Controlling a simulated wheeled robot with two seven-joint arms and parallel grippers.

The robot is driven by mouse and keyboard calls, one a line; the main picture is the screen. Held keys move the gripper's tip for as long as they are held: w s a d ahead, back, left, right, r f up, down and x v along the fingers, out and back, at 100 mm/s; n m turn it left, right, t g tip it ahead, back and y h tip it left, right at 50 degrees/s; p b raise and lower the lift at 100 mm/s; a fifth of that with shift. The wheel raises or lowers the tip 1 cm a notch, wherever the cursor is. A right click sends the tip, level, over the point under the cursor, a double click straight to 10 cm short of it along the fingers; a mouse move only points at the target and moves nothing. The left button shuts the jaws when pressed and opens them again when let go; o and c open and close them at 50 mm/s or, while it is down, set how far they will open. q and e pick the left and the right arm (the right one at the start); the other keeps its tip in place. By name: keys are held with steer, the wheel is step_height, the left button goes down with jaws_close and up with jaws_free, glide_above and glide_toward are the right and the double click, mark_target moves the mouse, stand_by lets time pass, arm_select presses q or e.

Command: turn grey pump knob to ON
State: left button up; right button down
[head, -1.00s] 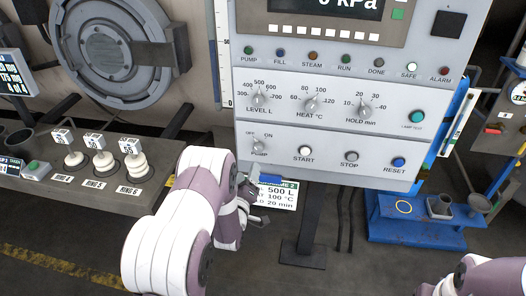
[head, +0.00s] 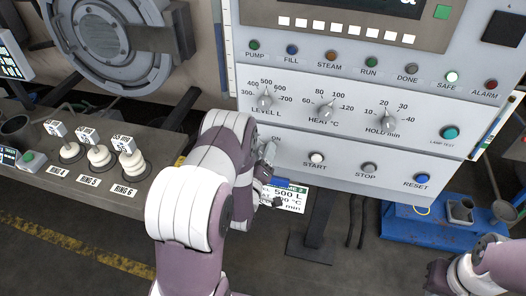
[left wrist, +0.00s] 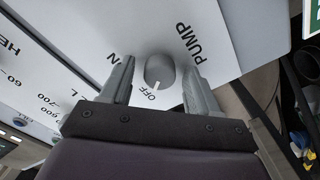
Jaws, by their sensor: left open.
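The grey pump knob (left wrist: 159,70) is on the light panel beside the PUMP, ON and OFF lettering. In the left wrist view its white pointer mark is at OFF. My left gripper (left wrist: 160,80) is open, with one finger on each side of the knob and small gaps visible. I cannot tell how deep the fingertips reach.
The control panel (head: 345,155) has START (head: 317,158), STOP (head: 369,168) and RESET (head: 422,181) buttons to the right. The level knob (head: 265,100) is above. A bench with white rings (head: 133,165) stands left. A blue stand (head: 405,222) is below right.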

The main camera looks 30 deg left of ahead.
arm_select(q)
steer(key=c, duration=1)
steer(key=shift+c, duration=0.2)
steer(key=shift+m, duration=0.3)
steer(key=m+b, duration=0.3)
steer(key=m, duration=1)
steer(key=shift+d, duration=0.2)
steer(key=shift+m, duration=0.3)
